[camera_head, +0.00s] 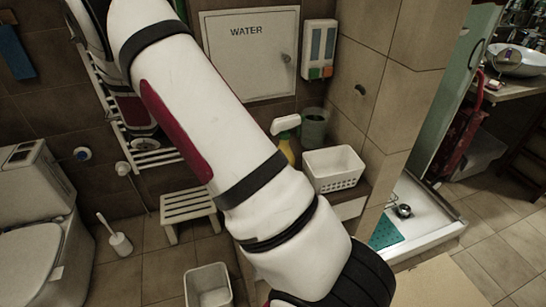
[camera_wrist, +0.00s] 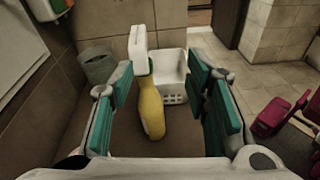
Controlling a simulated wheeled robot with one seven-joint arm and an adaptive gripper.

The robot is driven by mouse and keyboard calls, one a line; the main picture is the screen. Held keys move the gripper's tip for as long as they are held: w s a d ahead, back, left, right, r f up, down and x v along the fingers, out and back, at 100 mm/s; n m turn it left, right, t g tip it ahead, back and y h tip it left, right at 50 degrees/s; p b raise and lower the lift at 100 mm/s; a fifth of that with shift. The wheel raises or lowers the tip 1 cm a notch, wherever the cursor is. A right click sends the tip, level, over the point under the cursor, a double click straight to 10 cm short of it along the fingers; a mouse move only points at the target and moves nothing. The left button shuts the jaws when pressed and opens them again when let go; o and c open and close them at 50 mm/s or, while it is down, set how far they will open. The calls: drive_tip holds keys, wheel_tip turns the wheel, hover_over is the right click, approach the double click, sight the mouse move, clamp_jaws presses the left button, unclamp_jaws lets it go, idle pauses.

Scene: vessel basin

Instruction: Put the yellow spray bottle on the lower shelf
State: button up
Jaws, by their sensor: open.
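The yellow spray bottle (camera_wrist: 151,106) stands upright on a brown surface in the wrist view, with its white spray head uppermost. My gripper (camera_wrist: 165,98) is open, its teal-padded fingers to the left and right of the bottle, apart from it on the right; whether the left finger touches it I cannot tell. In the head view the bottle (camera_head: 287,149) shows only in part behind my arm, beside a white basket. My gripper is hidden in the head view. A brown shelf unit (camera_head: 350,197) carries the bottle; I cannot make out a lower shelf clearly.
The white basket (camera_head: 334,169) stands close right of the bottle, and a grey-green bin (camera_head: 314,127) stands behind it. Tiled walls bound the corner. A white stool (camera_head: 188,208), a toilet brush (camera_head: 120,242) and a white bin (camera_head: 208,287) stand on the floor. A pink object (camera_wrist: 272,117) lies at right in the wrist view.

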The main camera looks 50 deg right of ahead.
sight(295, 123)
drive_tip(key=s+d+p, duration=0.1)
drive_tip(key=d, duration=0.3)
drive_tip(key=s+d+f+n+h+p, duration=0.1)
drive_tip(key=s+d, duration=0.1)
drive_tip(key=d, duration=0.2)
drive_tip(key=s+d+f+h+p, duration=0.1)
drive_tip(key=s+d+p, duration=0.1)
drive_tip(key=d, duration=0.3)
drive_tip(key=shift+d+f+n, duration=0.1)
drive_tip(key=shift+f+n, duration=0.05)
drive_tip(key=shift+n, duration=0.25)
clamp_jaws()
